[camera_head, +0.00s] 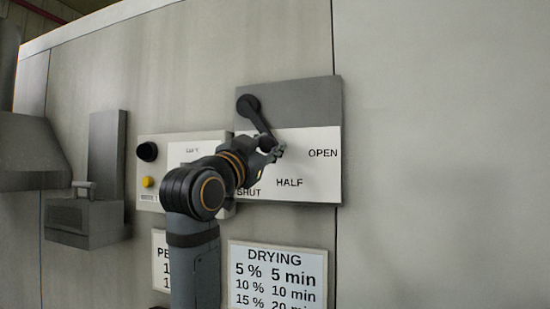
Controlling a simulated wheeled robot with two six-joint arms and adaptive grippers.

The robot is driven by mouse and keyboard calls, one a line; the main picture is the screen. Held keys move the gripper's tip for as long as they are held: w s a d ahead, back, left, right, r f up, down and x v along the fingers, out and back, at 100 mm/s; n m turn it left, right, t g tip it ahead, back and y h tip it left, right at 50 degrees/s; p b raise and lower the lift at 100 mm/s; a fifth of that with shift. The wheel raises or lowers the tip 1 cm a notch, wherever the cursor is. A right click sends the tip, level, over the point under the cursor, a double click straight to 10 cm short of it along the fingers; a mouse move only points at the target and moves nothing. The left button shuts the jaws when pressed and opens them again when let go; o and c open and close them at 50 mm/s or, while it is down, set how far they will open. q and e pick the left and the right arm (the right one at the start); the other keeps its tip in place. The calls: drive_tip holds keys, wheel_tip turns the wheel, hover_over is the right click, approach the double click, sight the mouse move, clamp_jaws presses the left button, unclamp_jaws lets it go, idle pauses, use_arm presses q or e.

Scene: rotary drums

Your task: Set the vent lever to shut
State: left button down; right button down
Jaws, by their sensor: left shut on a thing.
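The vent lever (257,120) is a dark arm with a round hub at the upper left of a grey and white panel (320,165). It slopes down and to the right from the hub, roughly in line with the word HALF (289,183). SHUT (249,192) is printed straight below the hub, partly behind my arm, and OPEN (322,153) is at the right. My left gripper (272,150) is shut on the lower end of the lever. The fingers partly hide that end. My right gripper is not in view.
Left of the panel is a control box (182,146) with a black knob (147,152) and a yellow button (148,182), partly behind my arm. A DRYING chart (277,275) hangs below. A grey metal box (85,222) juts out at the left. The wall at the right is bare.

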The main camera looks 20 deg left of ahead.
use_arm(q)
drive_tip(key=shift+a+f+m, duration=0.45)
drive_tip(key=shift+a+m, duration=0.15)
drive_tip(key=shift+m, duration=0.1)
drive_tip(key=a+f+m+g+h+p, duration=0.1)
drive_tip(key=a+m+g+h, duration=0.2)
drive_tip(key=a+m, duration=0.3)
drive_tip(key=shift+w+a+f+m, duration=0.15)
drive_tip(key=shift+a+f+m, duration=0.15)
drive_tip(key=shift+m, duration=0.8)
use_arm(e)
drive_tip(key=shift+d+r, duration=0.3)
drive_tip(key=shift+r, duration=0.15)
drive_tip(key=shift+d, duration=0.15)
use_arm(q)
drive_tip(key=c, duration=0.9)
unclamp_jaws()
drive_tip(key=shift+c, duration=0.2)
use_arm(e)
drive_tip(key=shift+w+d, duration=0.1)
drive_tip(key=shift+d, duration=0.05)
use_arm(q)
drive_tip(key=shift+a, duration=0.1)
drive_tip(key=v, duration=0.7)
